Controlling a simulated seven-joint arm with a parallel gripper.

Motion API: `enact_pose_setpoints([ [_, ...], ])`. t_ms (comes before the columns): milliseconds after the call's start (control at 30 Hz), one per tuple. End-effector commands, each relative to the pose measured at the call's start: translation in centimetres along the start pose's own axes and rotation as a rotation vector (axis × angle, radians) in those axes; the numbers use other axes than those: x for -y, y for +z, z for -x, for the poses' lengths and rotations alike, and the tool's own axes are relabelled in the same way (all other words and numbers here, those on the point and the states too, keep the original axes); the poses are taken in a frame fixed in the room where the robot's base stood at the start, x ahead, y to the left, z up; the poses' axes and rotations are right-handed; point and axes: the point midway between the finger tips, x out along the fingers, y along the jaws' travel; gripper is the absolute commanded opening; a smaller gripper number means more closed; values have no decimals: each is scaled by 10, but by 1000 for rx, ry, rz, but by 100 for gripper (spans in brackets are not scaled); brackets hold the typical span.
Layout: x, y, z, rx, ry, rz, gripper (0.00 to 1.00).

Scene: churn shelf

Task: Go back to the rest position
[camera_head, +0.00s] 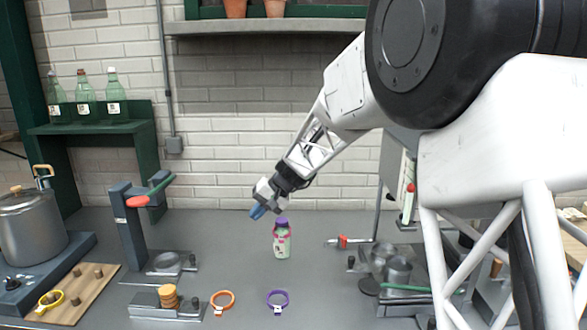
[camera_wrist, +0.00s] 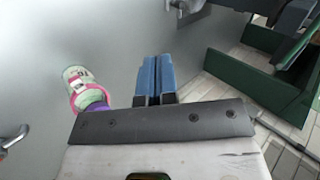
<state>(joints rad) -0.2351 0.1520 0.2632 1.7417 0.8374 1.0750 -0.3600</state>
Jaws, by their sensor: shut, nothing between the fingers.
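My gripper (camera_head: 258,211) is above the grey table in the head view, with blue fingertips pointing down to the left. In the wrist view its two blue fingers (camera_wrist: 155,77) are together with nothing between them. A green-white bottle (camera_head: 282,243) with a purple cap and a pink band at its neck stands upright on the table, just right of and below the gripper. The bottle also shows at the left in the wrist view (camera_wrist: 78,88), apart from the fingers.
An orange ring (camera_head: 222,300) and a purple ring (camera_head: 278,299) lie at the front. A press stand (camera_head: 133,225), a pot (camera_head: 32,228) and a board (camera_head: 85,292) stand left. Metal cups (camera_head: 397,272) stand right. Several bottles (camera_head: 86,98) are on the green shelf (camera_head: 95,127).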

Motion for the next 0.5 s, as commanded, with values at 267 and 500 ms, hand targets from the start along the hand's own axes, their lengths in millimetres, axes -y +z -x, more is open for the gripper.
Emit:
enact_pose_setpoints([
  [267,-14,66,55,-28,104,-5,0],
  [500,-29,125,93,-54,194,-12,0],
])
